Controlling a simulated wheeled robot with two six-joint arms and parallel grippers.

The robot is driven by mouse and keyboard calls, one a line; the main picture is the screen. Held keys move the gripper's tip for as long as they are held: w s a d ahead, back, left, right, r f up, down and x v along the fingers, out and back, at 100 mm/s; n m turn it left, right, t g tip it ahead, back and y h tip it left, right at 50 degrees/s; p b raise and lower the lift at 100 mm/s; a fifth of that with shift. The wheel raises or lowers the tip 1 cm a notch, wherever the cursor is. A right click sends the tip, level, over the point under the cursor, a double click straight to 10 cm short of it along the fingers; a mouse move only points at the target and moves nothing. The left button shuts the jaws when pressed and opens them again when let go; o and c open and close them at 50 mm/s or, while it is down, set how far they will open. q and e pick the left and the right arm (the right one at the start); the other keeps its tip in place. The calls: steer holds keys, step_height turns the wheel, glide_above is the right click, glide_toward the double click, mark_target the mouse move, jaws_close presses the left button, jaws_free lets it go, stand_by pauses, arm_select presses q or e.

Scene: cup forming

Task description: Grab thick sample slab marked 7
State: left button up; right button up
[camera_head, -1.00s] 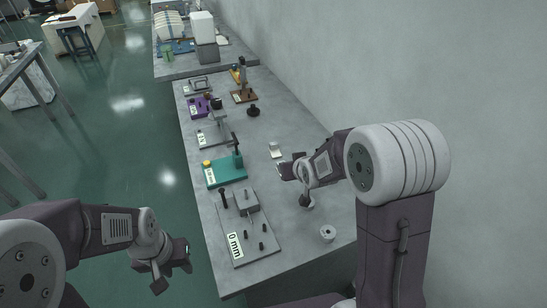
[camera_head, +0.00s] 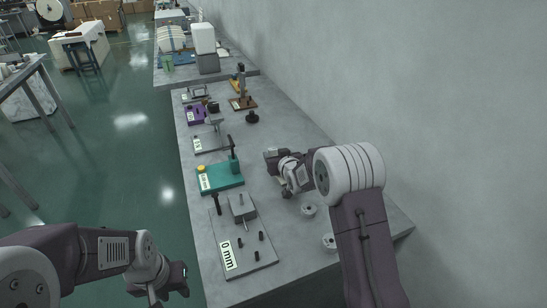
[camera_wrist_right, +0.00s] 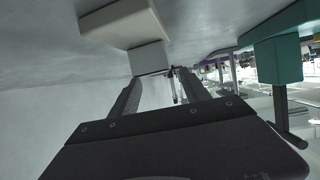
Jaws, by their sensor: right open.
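In the right wrist view, a pale slab-like piece (camera_wrist_right: 122,22) and a grey block (camera_wrist_right: 150,58) adjoining it lie just beyond the fingertips of my right gripper (camera_wrist_right: 156,80). I cannot read a 7 on either. The fingers are apart, with no piece clearly between them. In the head view my right gripper (camera_head: 273,163) is low over the bench and hides most of that pale piece. My left gripper (camera_head: 171,286) hangs over the floor beside the bench's near left edge, away from the pieces; its fingers look apart and empty.
On the grey bench (camera_head: 290,245) stand a plate marked 0 mm (camera_head: 243,240), a teal fixture (camera_head: 220,178), a purple fixture (camera_head: 195,112) and a brown stand (camera_head: 243,103). Two small round pieces (camera_head: 309,210) sit near my right forearm. A wall bounds the right side.

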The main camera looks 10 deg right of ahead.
mark_target(273, 152)
steer(key=x, duration=0.4)
steer(key=shift+f, duration=0.3)
steer(key=shift+s+r, duration=0.1)
steer(key=shift+c, duration=0.9)
jaws_close()
